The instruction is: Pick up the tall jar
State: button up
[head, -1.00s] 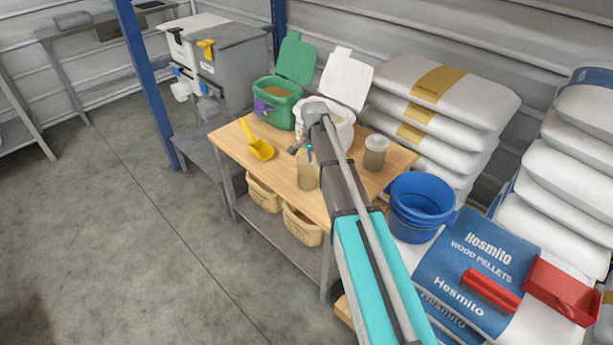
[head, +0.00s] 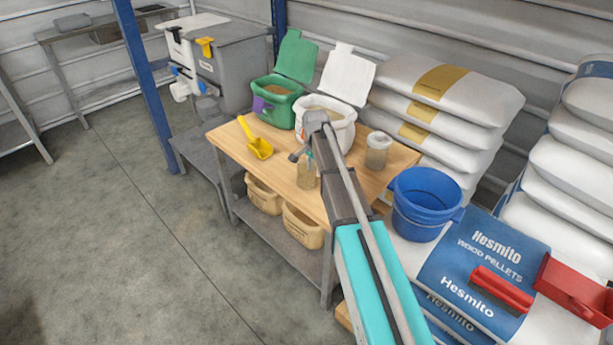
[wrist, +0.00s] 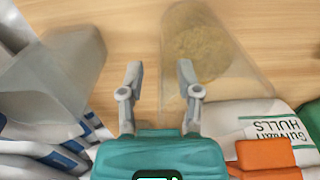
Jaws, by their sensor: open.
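A clear, narrow jar (head: 306,178) with tan contents stands upright on the wooden table, and it also shows at the right in the wrist view (wrist: 205,55). A wider, greyish jar (head: 377,155) stands to its right; the wrist view shows this one at the left (wrist: 60,72). The narrow one looks the taller, though I cannot be sure. In the head view my gripper (head: 302,154) is small and partly hidden by my arm, close to the narrow jar.
On the table (head: 338,190) are a yellow scoop (head: 257,144), a green bin (head: 275,103) and a white hulls bucket (head: 340,130), both lids raised. A blue bucket (head: 425,215) stands right of the table near stacked bags (head: 440,95). Tan tubs (head: 303,226) sit below.

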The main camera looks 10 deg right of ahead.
dwell(0.5)
grip_shut()
